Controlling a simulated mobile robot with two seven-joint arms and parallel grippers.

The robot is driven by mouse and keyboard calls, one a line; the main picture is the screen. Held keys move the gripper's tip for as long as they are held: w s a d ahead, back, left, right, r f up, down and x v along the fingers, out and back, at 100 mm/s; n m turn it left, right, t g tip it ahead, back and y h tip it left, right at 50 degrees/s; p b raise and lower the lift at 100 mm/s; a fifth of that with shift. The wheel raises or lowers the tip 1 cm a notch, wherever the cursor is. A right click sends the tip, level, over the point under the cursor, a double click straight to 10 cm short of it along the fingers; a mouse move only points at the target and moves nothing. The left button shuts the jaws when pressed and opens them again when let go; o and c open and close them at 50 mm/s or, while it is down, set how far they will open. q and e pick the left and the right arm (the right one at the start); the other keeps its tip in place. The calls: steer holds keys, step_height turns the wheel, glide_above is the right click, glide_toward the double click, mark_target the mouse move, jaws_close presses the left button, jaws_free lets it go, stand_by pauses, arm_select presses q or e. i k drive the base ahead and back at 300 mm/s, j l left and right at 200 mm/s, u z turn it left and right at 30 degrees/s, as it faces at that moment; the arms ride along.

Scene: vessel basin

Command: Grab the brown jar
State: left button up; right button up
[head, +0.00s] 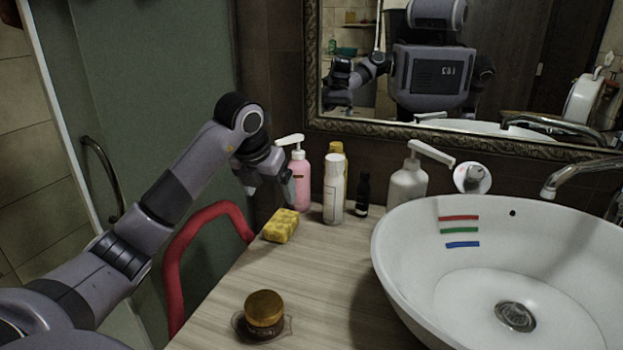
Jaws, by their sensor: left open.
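The brown jar (264,311) is small and round with a golden-brown lid. It stands upright near the front of the wooden counter, on a small clear dish or base. My left gripper (287,190) is at the back left of the counter, in front of and partly over the pink pump bottle (301,177). It is open and well apart from the jar, behind and above it. Its fingertips are small and dark in the picture. My right gripper is not in view.
A yellow sponge (281,226) lies between my gripper and the jar. A white bottle (334,189), a small dark bottle (363,194) and a white pump bottle (407,184) stand along the wall. The white basin (390,262) fills the right. The counter (325,265) around the jar is clear.

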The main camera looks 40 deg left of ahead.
mark_target(267, 333)
steer(key=k+l, duration=0.25)
steer(key=k, duration=0.25)
steer(key=k+l, duration=0.2)
steer(key=k, duration=0.25)
